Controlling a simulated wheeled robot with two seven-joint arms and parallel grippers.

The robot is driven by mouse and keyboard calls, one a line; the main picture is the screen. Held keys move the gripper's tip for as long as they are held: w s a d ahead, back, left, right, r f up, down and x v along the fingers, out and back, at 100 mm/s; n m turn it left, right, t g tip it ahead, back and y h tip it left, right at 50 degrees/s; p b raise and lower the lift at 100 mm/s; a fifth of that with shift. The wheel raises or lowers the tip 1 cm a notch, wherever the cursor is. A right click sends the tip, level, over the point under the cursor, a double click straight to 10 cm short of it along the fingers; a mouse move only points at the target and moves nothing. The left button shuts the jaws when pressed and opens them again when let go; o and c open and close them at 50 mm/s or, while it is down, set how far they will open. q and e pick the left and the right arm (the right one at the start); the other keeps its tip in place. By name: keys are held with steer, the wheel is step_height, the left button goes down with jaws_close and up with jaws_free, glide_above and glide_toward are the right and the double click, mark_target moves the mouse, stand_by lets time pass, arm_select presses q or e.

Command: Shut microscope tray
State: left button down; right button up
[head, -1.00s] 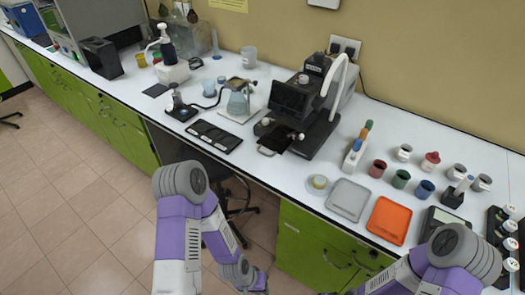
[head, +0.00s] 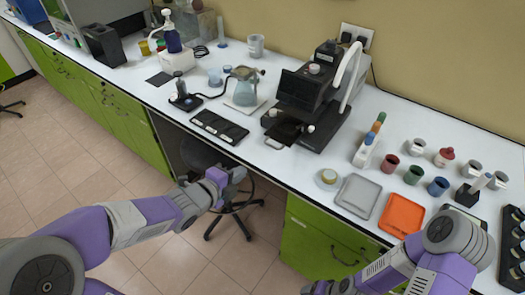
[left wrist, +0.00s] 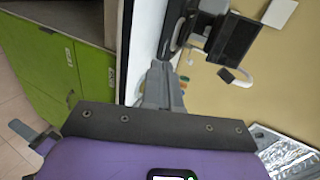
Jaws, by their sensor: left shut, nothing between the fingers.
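The black microscope (head: 318,92) stands at the middle of the white bench against the wall side. Its dark tray (head: 284,131) sticks out at the front toward the bench edge, with a small handle (head: 273,143) at its near end. My left gripper (head: 241,174) is shut and empty, in front of the bench edge, left of and nearer than the tray, not touching it. In the left wrist view its fingers (left wrist: 158,72) point toward the bench, with the dark microscope (left wrist: 233,38) beyond. My right arm shows at the lower right, but its gripper is out of view.
A black slide holder (head: 219,127) lies left of the microscope, with a flask (head: 245,92) behind it. A yellow-topped dish (head: 328,178), grey tray (head: 358,195) and orange tray (head: 402,214) lie to the right. A stool (head: 232,215) stands below the bench.

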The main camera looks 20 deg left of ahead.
arm_select(q)
steer(key=x, duration=0.4)
steer(key=r+b+x, duration=0.1)
steer(key=x, duration=0.7)
steer(key=shift+w+d+r+b, duration=0.1)
steer(key=shift+w+r+b, duration=0.15)
steer(key=shift+w+b, duration=0.15)
steer(key=shift+w+d+r, duration=0.15)
steer(key=shift+w+d, duration=0.05)
steer(key=shift+w, duration=0.45)
steer(key=shift+w, duration=0.1)
